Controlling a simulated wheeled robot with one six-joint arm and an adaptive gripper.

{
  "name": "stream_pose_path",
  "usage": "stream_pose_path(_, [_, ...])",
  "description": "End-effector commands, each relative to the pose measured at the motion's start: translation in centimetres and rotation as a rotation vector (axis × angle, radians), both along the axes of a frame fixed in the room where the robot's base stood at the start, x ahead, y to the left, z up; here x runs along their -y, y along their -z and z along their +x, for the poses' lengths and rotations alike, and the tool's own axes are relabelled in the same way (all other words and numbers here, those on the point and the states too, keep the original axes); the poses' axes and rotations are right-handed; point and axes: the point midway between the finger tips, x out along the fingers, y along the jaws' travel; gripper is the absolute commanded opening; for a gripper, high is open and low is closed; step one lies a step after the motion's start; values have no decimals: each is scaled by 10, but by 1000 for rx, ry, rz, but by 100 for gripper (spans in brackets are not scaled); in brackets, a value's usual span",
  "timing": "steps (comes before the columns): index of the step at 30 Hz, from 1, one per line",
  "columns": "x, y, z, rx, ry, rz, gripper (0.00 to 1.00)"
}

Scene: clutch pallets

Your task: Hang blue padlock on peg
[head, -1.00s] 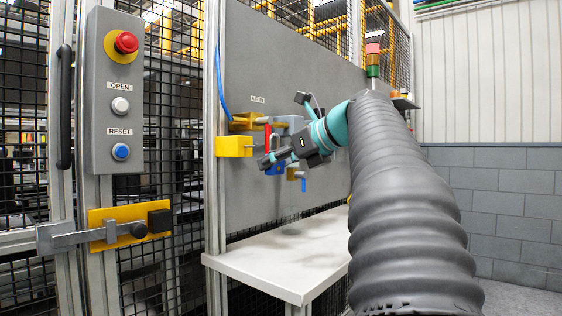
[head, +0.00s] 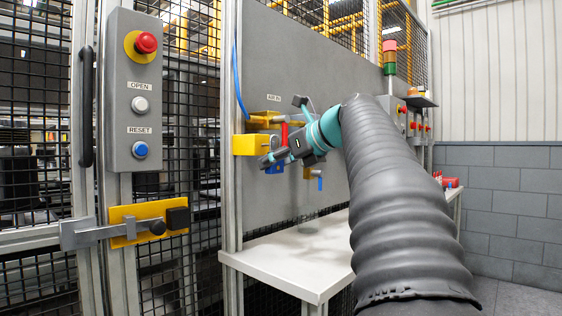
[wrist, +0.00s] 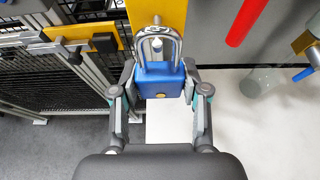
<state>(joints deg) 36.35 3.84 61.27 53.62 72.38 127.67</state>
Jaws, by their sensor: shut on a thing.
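The blue padlock (wrist: 160,82) is upright between the two fingers of my gripper (wrist: 161,92), shackle away from my palm. In the head view the blue padlock (head: 275,169) shows only partly behind my gripper (head: 268,160). The yellow block (wrist: 172,12) lies beyond the shackle; in the head view the yellow block (head: 249,145) is on the post just left of my gripper. A pale, round-ended peg (wrist: 157,44) shows inside the shackle's outline. I cannot tell whether it passes through the shackle or lies behind it.
A red pipe (wrist: 246,22) and a brass valve with a blue handle (wrist: 306,45) are to the right. A yellow latch (head: 148,222) is on the fence at left.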

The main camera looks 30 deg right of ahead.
Motion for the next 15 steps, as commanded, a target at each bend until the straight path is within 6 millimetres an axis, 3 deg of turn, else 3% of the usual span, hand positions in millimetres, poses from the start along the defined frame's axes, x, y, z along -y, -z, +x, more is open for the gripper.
stream_pose_path(15, [-8,7,21,1,0,0,7])
